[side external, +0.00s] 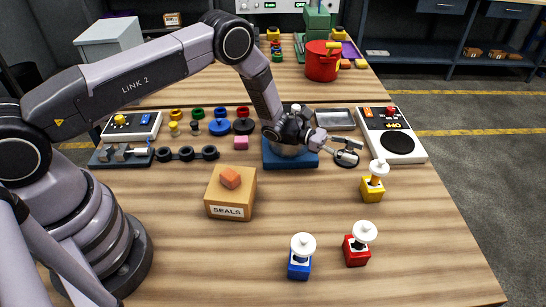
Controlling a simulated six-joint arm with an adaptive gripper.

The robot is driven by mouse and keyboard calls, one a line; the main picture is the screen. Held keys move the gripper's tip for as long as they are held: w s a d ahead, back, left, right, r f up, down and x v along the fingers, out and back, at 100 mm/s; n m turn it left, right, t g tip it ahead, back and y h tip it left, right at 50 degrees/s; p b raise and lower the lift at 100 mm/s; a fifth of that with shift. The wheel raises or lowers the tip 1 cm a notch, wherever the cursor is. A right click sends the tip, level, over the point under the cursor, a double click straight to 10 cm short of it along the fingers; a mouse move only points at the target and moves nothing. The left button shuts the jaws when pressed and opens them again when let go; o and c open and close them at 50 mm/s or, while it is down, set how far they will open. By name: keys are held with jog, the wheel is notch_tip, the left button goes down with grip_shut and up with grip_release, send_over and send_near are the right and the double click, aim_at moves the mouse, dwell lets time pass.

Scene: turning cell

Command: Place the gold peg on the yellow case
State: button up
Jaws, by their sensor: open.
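The yellow case (373,193) stands upright on the right of the table, with a white round cap (378,167) above it and a small gold-coloured part between them, too small to identify. A small yellow peg-like piece (174,129) stands at the back left among coloured pieces; I cannot tell whether it is the gold peg. My gripper (343,146) is open over the back middle of the table, beyond the yellow case and to its left, pointing right. It appears empty and apart from the case. My wrist partly hides the blue block (276,158).
A blue case (299,267) and a red case (356,252) with white caps stand in front. A SEALS box (231,195) sits at centre left. A device with a black disc (398,146) and a metal tray (335,119) are at the back right. The front right corner is clear.

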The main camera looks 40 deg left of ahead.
jog(key=s+a+r+m+g+y, duration=0.3)
jog(key=s+r+m, duration=0.35)
jog(key=r, duration=0.55)
jog(key=s+a+r+m+g+y, duration=0.3)
jog(key=s+r+m, duration=0.4)
jog(key=r, duration=0.6)
jog(key=s+a+r+m+t+y, duration=0.3)
jog(key=s+a+y, duration=0.2)
jog(key=s+a, duration=0.4)
jog(key=s+a+r+m+t+y, duration=0.3)
jog(key=s+a+y, duration=0.3)
jog(key=s+a, duration=0.4)
jog(key=s+m+t, duration=0.1)
jog(key=s, duration=0.3)
jog(key=shift+s+a, duration=0.15)
jog(key=shift+s, duration=0.1)
jog(key=shift+m, duration=0.25)
